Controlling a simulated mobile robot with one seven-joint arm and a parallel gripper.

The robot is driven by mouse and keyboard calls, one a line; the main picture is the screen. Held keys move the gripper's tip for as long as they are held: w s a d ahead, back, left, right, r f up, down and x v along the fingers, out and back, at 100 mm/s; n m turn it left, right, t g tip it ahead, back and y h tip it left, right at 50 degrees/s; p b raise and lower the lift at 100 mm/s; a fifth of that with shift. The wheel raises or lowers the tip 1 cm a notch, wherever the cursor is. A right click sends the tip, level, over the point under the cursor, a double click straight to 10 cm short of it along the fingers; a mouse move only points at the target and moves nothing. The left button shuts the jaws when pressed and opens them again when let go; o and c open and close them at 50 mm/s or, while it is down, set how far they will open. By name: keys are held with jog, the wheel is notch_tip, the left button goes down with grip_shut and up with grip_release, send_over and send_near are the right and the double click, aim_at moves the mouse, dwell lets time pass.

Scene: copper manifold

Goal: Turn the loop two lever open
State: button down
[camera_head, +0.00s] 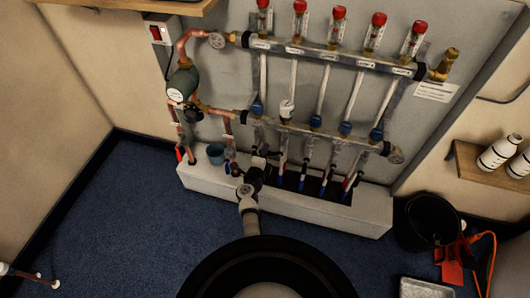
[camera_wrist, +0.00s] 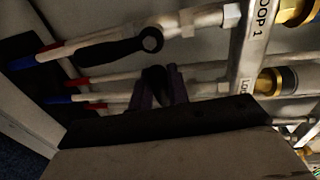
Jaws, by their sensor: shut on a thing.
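In the wrist view, my gripper (camera_wrist: 160,88) has two dark purple fingers closed around a dark rounded lever end (camera_wrist: 155,76). This lever is on the second pipe, below the loop one pipe, by a partly hidden label starting "LO" (camera_wrist: 247,86), so it appears to be the loop two lever. My gripper body hides most of it, and its angle cannot be told. The black loop one lever (camera_wrist: 110,50) lies along its pipe, apart from my fingers. In the head view, my gripper (camera_head: 260,158) reaches the pipes at the left part of the lower manifold.
The lower manifold bar (camera_head: 320,133) runs above the pipes, with a white ledge (camera_head: 285,205) below. A black bucket (camera_head: 428,222) stands at right. The blue floor at left (camera_head: 110,220) is mostly clear.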

dwell(0.3)
jog(key=s+d+f+n+h+p, duration=0.1)
jog(key=d+f+n, duration=0.4)
jog(key=n, duration=1.1)
jog(key=shift+s+d+f+n+t+h+p, duration=0.35)
jog(key=shift+h+p, duration=0.25)
jog(key=shift+h, duration=0.3)
jog(key=c, duration=1.4)
grip_release()
jog(key=shift+a, duration=0.1)
jog(key=p+v, duration=0.2)
jog(key=v, duration=1.1)
jog(key=shift+s+a, duration=0.15)
jog(key=shift+s, duration=0.15)
